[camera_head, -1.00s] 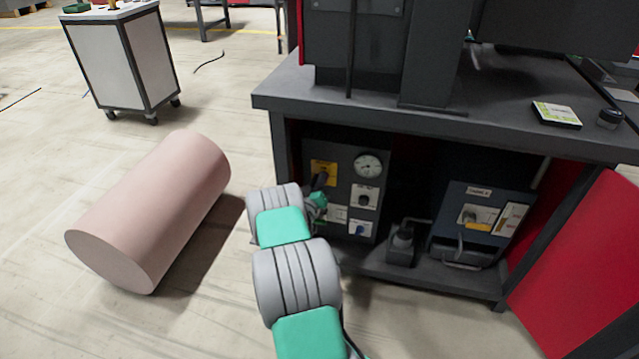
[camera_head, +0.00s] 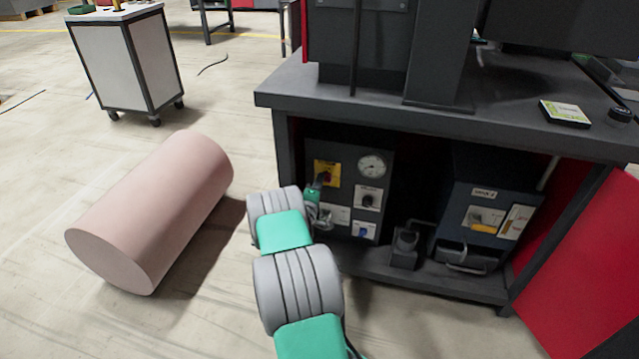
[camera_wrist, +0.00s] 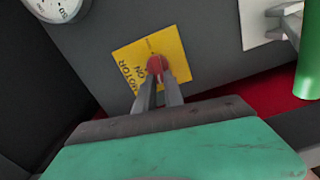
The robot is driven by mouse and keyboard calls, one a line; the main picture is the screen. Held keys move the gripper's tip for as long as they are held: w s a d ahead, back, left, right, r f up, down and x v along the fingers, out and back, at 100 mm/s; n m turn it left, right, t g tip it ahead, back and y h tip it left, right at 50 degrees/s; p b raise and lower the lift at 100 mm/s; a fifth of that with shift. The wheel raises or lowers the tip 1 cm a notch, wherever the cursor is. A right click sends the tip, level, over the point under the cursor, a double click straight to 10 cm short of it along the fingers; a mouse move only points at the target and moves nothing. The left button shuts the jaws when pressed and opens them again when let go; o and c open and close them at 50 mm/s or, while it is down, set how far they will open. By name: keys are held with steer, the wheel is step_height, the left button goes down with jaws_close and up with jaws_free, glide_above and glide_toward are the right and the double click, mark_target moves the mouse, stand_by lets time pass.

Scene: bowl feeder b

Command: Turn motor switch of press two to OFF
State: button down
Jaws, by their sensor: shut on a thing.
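The motor switch is a red knob (camera_wrist: 156,66) on a yellow plate (camera_wrist: 176,46) lettered "MOTOR" and "ON". The plate also shows in the head view (camera_head: 320,168), at the upper left of a dark control panel (camera_head: 345,212) under the bench. My gripper (camera_wrist: 162,84) is shut on the red knob, with its grey fingers on either side. In the head view my gripper (camera_head: 320,183) reaches the plate from the lower left and hides part of it. The fingers cover part of the knob, so its exact angle is hard to tell.
A round gauge (camera_head: 371,166) and a black knob (camera_head: 367,200) sit right of the switch. A second box (camera_head: 484,218) stands farther right on the lower shelf. The bench top (camera_head: 285,95) overhangs the panel. A pink cylinder (camera_head: 150,210) lies on the floor at left.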

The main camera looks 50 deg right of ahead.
steer(key=shift+f+n, duration=0.15)
steer(key=shift+n, duration=0.65)
steer(key=c, duration=1.4)
jaws_free()
steer(key=shift+c, duration=0.2)
steer(key=shift+a, duration=0.1)
steer(key=p+v, duration=0.2)
steer(key=v, duration=0.5)
steer(key=shift+s+a, duration=0.2)
steer(key=shift+a, duration=0.1)
